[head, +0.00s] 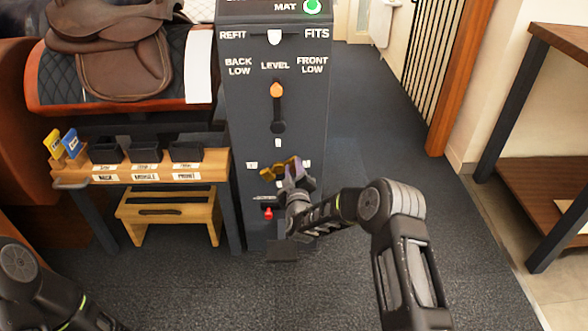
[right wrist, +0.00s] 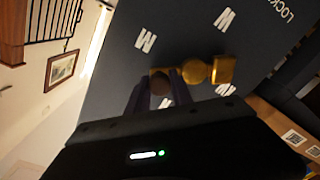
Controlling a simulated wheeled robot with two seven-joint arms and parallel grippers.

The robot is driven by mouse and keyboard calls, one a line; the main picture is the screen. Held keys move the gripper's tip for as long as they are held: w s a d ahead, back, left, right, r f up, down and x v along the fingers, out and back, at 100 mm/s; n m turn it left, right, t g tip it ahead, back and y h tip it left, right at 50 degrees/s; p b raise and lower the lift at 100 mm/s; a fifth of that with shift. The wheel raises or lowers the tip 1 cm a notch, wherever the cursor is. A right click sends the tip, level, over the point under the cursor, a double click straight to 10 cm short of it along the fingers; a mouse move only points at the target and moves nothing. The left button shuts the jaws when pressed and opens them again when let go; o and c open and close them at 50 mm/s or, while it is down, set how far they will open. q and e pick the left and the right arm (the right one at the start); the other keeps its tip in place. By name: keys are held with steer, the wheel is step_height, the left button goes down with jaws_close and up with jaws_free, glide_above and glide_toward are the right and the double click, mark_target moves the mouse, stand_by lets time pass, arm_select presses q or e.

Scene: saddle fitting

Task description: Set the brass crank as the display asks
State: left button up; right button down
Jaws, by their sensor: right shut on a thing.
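The brass crank (head: 268,173) is on the front of the dark cabinet (head: 240,130), low down among small white marks. In the right wrist view the crank (right wrist: 196,71) shows as a brass bar with a round boss and a square end. My right gripper (head: 297,172) is shut on the crank's knob end; its fingers (right wrist: 160,84) straddle a darker round knob in the wrist view. The gripper partly hides the crank in the head view. The display is cut off at the top, so its request cannot be read. My left gripper is out of view.
Above the crank are an orange-tipped lever (head: 277,90) at LEVEL and a white REFIT/FITS slider (head: 274,37). A red knob (head: 268,213) sits below. A wooden bench (head: 213,164) with dark bins and a saddle (head: 120,50) stand left.

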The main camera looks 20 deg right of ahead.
steer(key=n, duration=0.1)
steer(key=a+r+n, duration=0.1)
steer(key=n, duration=0.1)
steer(key=shift+w+a+r, duration=0.1)
steer(key=shift+w+r, duration=0.05)
steer(key=n, duration=0.1)
steer(key=a+n, duration=0.1)
steer(key=shift+w+a+r+n, duration=0.1)
steer(key=shift+w+r+n, duration=0.05)
steer(key=shift+r+n, duration=0.2)
steer(key=shift+w+a+r+n, duration=0.15)
steer(key=shift+a+n, duration=0.45)
steer(key=shift+n, duration=0.55)
steer(key=shift+w+a+n+h, duration=0.15)
steer(key=shift+a+n, duration=0.15)
steer(key=shift+n, duration=0.4)
steer(key=shift+w+a+n+h, duration=0.15)
steer(key=shift+a+n, duration=0.15)
steer(key=shift+n, duration=0.4)
steer(key=shift+s, duration=0.1)
steer(key=c, duration=1.1)
jaws_free()
steer(key=shift+c, duration=0.2)
